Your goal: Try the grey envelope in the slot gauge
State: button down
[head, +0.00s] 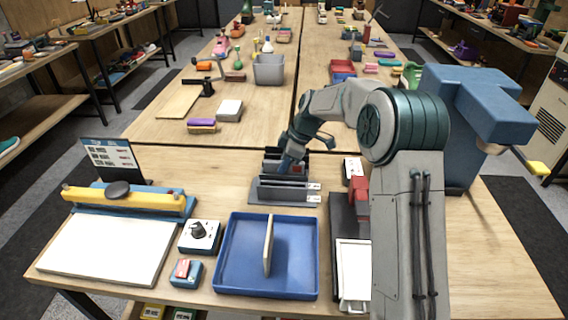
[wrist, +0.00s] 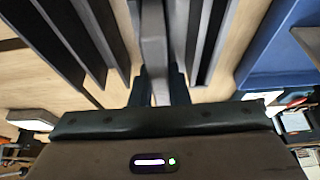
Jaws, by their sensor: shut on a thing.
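The slot gauge (head: 283,196) stands on the near table, with dark upright plates and white labels at its right end. My gripper (head: 288,165) is at the gauge, pointing down among its plates. In the wrist view my gripper (wrist: 156,92) is shut on a light grey strip, the grey envelope (wrist: 153,42) seen nearly edge-on. Dark gauge plates (wrist: 62,40) run along both sides of it, roughly parallel. Its lower edge is hidden, so I cannot tell how deep it sits in a slot. In the head view the envelope is not clearly made out.
A blue tray (head: 228,283) in front of the gauge holds an upright beige panel (head: 268,246). A blue-and-yellow sealer-like device (head: 130,200), a white dial box (head: 199,236) and a small blue box (head: 186,273) stand left. A black tray (head: 338,215) lies right.

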jog(key=c, duration=1.3)
grip_release()
jog(key=v, duration=1.3)
jog(key=s+d+r+m+h, duration=0.2)
jog(key=s+d+r+m, duration=0.15)
jog(key=s, duration=0.45)
jog(key=s+d+f+m+t, duration=0.1)
jog(key=s+d+f+m, duration=0.1)
jog(key=s, duration=0.6)
jog(key=s+d+f+m+h, duration=0.1)
jog(key=s+d+f+m, duration=0.1)
jog(key=s+d+m, duration=0.2)
jog(key=s+d+f+m+t+h, duration=0.1)
jog(key=s+d+f+m, duration=0.2)
jog(key=s+m, duration=0.5)
jog(key=shift+s+d+t, duration=0.15)
jog(key=shift+s+d, duration=0.05)
jog(key=shift+s, duration=1.25)
jog(key=shift+s+d+t, duration=0.15)
jog(key=shift+s+d, duration=0.05)
jog(key=shift+s, duration=1.25)
